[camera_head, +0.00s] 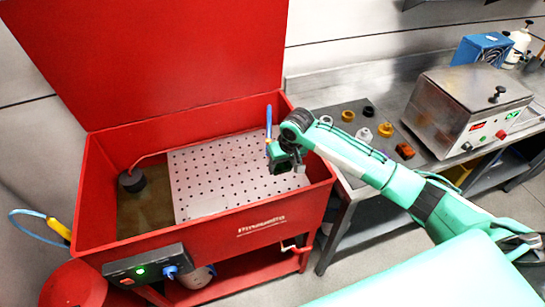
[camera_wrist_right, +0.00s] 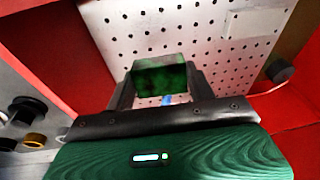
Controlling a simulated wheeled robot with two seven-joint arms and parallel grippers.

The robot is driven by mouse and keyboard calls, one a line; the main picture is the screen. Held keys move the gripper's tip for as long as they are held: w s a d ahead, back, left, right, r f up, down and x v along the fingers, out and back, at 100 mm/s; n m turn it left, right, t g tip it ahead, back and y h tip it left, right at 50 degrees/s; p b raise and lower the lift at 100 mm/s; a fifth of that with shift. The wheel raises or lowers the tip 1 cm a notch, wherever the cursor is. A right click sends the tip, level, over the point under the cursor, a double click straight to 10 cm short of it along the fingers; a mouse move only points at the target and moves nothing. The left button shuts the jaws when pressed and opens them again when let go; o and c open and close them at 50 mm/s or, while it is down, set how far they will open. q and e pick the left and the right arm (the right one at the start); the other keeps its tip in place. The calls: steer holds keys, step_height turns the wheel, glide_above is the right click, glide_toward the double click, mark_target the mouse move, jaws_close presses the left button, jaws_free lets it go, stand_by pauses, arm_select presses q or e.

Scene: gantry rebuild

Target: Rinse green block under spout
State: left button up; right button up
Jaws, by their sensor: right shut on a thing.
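The green block (camera_wrist_right: 160,75), with dark mottled patches, is between the two black fingers of my right gripper (camera_wrist_right: 163,92) in the right wrist view. The gripper is shut on it, above the perforated plate. In the head view my right gripper (camera_head: 283,163) hangs over the right end of the red wash tank (camera_head: 255,222); I cannot clearly make out the block there. A thin upright blue tube (camera_head: 268,118), perhaps the spout, stands just behind the gripper. A bit of blue (camera_wrist_right: 167,100) shows below the block in the wrist view. My left gripper is out of view.
A pale perforated plate (camera_head: 215,170) covers most of the tank, with a black round fitting (camera_head: 132,181) at its left. The raised red lid (camera_head: 160,50) stands behind. The right bench holds several small parts and a metal box (camera_head: 465,105).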

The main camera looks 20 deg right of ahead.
steer(key=s+d+f, duration=0.1)
steer(key=d+f, duration=0.4)
steer(key=f, duration=0.3)
steer(key=shift+t, duration=0.4)
steer(key=shift+w+a+f, duration=0.5)
steer(key=shift+w+a, duration=0.4)
steer(key=shift+w, duration=0.85)
steer(key=shift+w+a+f, duration=0.55)
steer(key=shift+w+a, duration=0.35)
steer(key=shift+w, duration=0.8)
steer(key=shift+w+a+f, duration=0.5)
steer(key=shift+w+a, duration=0.4)
steer(key=shift+w, duration=0.85)
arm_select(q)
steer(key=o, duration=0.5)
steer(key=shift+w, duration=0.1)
